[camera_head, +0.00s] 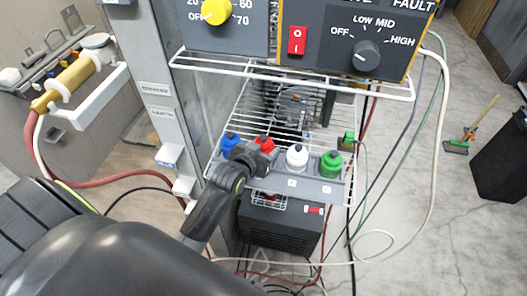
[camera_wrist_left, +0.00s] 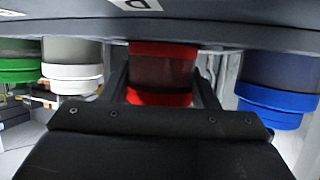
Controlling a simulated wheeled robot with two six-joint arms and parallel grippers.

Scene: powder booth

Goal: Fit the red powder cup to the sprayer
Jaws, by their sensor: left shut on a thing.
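The red powder cup (camera_head: 264,143) sits in a grey holder strip (camera_head: 322,190) on a wire shelf, between a blue cup (camera_head: 230,143) and a white cup (camera_head: 297,157). My left gripper (camera_head: 251,157) reaches up to it and partly hides it. In the left wrist view the red cup (camera_wrist_left: 162,68) stands between the two dark fingers, which are shut on it; its upper part meets the holder's underside. The sprayer (camera_head: 72,78), yellow with a white bracket and a red hose, rests at the far left. My right gripper is out of view.
A green cup (camera_head: 331,163) stands at the strip's right end. A control box (camera_head: 350,38) with a red switch and knob is above the shelf. A black unit (camera_head: 280,226) is below. Hoses and cables hang on both sides.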

